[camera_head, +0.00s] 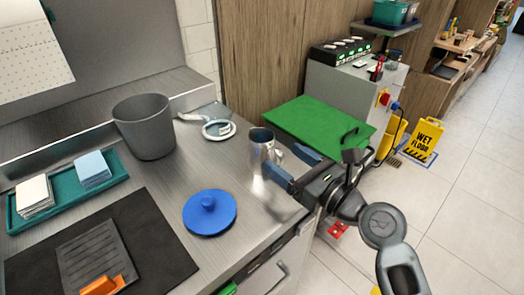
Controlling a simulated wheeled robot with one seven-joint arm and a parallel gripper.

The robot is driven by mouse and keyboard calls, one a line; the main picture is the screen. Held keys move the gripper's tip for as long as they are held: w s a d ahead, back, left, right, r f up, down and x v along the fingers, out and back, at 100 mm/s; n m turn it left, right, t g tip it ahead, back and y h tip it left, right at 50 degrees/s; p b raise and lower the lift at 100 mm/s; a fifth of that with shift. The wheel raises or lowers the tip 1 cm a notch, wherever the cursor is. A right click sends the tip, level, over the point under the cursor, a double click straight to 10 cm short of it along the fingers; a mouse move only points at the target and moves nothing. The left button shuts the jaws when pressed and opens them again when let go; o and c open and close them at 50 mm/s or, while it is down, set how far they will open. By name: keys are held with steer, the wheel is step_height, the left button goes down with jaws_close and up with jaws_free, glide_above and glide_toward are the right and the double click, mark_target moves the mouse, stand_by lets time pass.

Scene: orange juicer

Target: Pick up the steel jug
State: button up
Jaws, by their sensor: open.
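The steel jug (261,148) stands upright on the steel counter, near its right end, in the head view. It is a shiny metal cylinder with an open top, and its handle side faces right toward my gripper. My gripper (291,166) comes in from the right, open, with one blue-grey finger on the far side and one on the near side. The fingertips are close to the jug's right side. I cannot tell whether they touch it or whether the handle lies between them.
A blue round lid (209,212) lies left of the jug on the counter (172,190). A green board (320,124) lies beyond the jug. A teal tray (112,180) and black mat (160,250) are left.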

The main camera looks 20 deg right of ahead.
mark_target(281, 154)
steer(key=x, duration=0.4)
steer(key=shift+w+r+p, duration=0.15)
steer(key=shift+w+p, duration=0.15)
steer(key=shift+p, duration=0.05)
steer(key=c, duration=1.2)
